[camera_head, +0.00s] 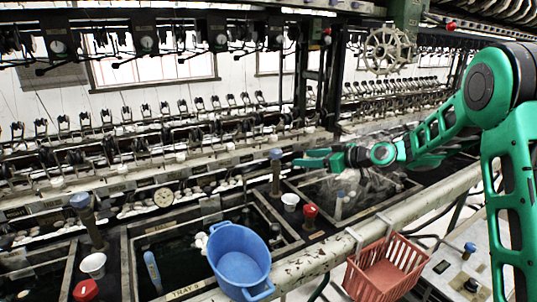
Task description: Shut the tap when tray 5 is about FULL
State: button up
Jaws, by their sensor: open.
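My gripper (306,158) reaches in from the right on the green arm and is open and empty. Its fingertips point left at a post with a blue-grey top (276,154), which looks like a tap; a small gap seems to lie between them. A similar post with a blue top (80,201) stands at the left. A dark tray (128,262) at the front has a label (185,291) reading "TRAY" with a digit I cannot read surely. Its liquid is dark, and I cannot tell the level. A second tray (385,205) at the right holds whitish, steamy water.
A blue tub (240,258) covers part of the front tray. A red basket (385,268) hangs by the pale rail (345,243). White cups (290,200) (93,264) and red knobs (310,212) (86,290) stand on the tray edges. Reeling machinery (180,155) fills the back.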

aim_at(281, 153)
jog(key=w+a+y, duration=0.1)
jog(key=a, duration=0.1)
jog(key=a+y, duration=0.1)
jog(key=a, duration=0.2)
jog(key=w+a+n+y, duration=0.1)
jog(key=a, duration=0.1)
jog(key=shift+w+a+f+t+y, duration=0.1)
jog(key=shift+w+a+t+y, duration=0.1)
jog(key=shift+w+t+y, duration=0.15)
jog(key=x, duration=0.7)
jog(key=shift+w+a+f+m, duration=0.2)
jog(key=shift+a+f+m, duration=0.1)
jog(key=shift+f, duration=0.1)
jog(key=c, duration=1.1)
jog(key=shift+o, duration=0.2)
